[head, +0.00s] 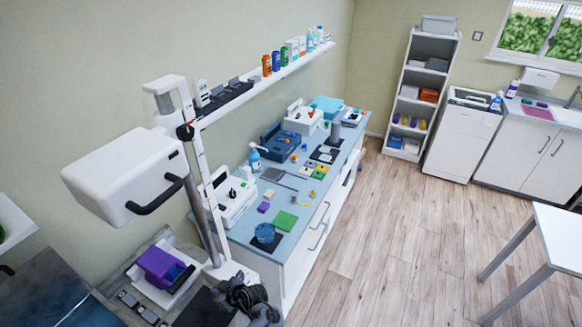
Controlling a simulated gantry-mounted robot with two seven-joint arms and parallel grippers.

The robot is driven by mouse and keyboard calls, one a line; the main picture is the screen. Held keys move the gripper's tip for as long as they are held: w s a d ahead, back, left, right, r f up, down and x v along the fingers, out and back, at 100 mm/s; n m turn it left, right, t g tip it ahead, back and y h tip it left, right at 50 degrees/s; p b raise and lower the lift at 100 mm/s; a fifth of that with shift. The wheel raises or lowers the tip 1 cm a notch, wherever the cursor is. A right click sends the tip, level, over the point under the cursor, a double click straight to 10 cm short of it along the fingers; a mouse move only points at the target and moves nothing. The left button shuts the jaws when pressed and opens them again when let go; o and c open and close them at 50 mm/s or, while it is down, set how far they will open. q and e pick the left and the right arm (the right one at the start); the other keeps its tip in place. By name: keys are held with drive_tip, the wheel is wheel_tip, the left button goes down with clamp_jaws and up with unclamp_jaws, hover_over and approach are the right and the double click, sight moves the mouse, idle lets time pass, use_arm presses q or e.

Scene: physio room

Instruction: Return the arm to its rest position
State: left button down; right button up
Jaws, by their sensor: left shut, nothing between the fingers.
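My left gripper (246,296) is the dark, bulky shape at the bottom edge of the head view, left of centre. It is shut and empty. It shows in front of the near end of the blue-topped counter (258,231), low in the picture. Its fingertips are small and hard to make out, and most of its arm is out of view. I cannot tell whether it touches anything. My right gripper is not in view.
A white box-shaped device (125,172) with a black handle stands on a pole at left. A white table (556,237) is at right. The wooden floor (410,245) is clear.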

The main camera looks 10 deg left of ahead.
use_arm(q)
drive_tip(key=s+d+f+m+h, duration=0.1)
drive_tip(key=d, duration=0.1)
drive_tip(key=s+d+f+m+h+p, duration=0.1)
drive_tip(key=d, duration=0.1)
drive_tip(key=s+d+f+h+p, duration=0.1)
drive_tip(key=s+d+h, duration=0.1)
drive_tip(key=shift+s+d+f+m, duration=0.1)
drive_tip(key=shift+d+f+m, duration=0.2)
drive_tip(key=shift+d+m, duration=0.1)
drive_tip(key=s+d+r+m+h+p, duration=0.3)
drive_tip(key=s+r+m, duration=0.1)
drive_tip(key=s+r, duration=0.25)
drive_tip(key=s+d+r+m+h+p, duration=0.25)
drive_tip(key=s+r, duration=0.25)
drive_tip(key=s, duration=0.3)
drive_tip(key=s+a+r+m+p, duration=0.2)
drive_tip(key=s+r+m, duration=0.4)
drive_tip(key=s+r, duration=0.5)
wheel_tip(320, 180, up, 4)
drive_tip(key=shift+s+a+r+h, duration=0.1)
drive_tip(key=shift+s+a+h, duration=0.1)
drive_tip(key=shift+a+h, duration=0.25)
